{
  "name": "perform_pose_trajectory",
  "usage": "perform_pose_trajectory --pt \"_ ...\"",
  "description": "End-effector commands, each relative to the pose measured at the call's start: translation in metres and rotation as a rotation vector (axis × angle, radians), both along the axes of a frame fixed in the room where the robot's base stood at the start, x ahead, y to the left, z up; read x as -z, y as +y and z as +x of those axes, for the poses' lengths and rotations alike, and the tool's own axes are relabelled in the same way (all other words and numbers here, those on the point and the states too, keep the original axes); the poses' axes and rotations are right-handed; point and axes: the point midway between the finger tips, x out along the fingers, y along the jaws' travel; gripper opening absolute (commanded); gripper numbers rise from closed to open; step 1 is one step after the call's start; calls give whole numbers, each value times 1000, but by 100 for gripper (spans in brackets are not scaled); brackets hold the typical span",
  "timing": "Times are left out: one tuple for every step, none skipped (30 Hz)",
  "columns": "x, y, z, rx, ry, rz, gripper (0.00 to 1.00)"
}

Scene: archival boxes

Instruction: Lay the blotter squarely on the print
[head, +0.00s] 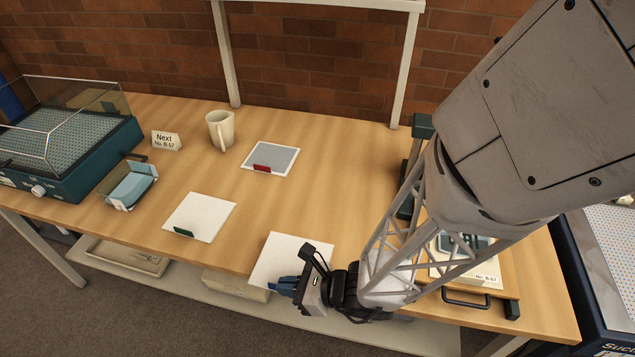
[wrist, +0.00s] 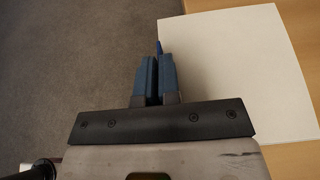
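A plain white sheet, which I take for the blotter (head: 285,252), lies at or just above the table's front edge, its near side past the edge. It fills the right of the wrist view (wrist: 235,75). My gripper (head: 285,287) is at its near edge. In the wrist view the blue fingers (wrist: 157,62) are close together around a small dark blue tab (wrist: 158,47) on the sheet's edge. The print (head: 483,240), in a pale mount labelled No. B-57, is at the right, partly hidden behind my arm.
A white sheet with a green tab (head: 200,214) and a grey-faced one with a red tab (head: 274,157) lie to the left. A mug (head: 220,130), a "Next No. B-57" card (head: 166,140), a glass-blue tray (head: 130,187) and a covered teal unit (head: 70,160) stand farther left.

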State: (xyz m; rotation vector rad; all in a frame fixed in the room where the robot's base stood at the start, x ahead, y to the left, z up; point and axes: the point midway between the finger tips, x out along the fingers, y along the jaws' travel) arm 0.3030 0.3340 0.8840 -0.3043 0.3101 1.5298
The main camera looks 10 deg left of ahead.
Motion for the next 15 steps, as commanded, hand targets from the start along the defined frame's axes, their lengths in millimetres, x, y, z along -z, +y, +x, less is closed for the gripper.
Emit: perform_pose_trajectory --pt "0 0 0 0 0 0 0" --pt "0 0 0 0 0 0 0" --pt "0 0 0 0 0 0 0" --pt "0 0 0 0 0 0 0" --pt "0 0 0 0 0 0 0" --pt "0 0 0 0 0 0 0" --pt "0 0 0 0 0 0 0" --pt "0 0 0 0 0 0 0" --pt "0 1 1 1 0 0 0" --pt "0 1 2 1 0 0 0" --pt "0 2 3 2 -1 0 0" --pt "0 3 5 3 -1 0 0" --pt "0 4 7 5 -2 1 0" --pt "0 5 9 6 -2 1 0" --pt "0 7 13 9 -3 0 0"
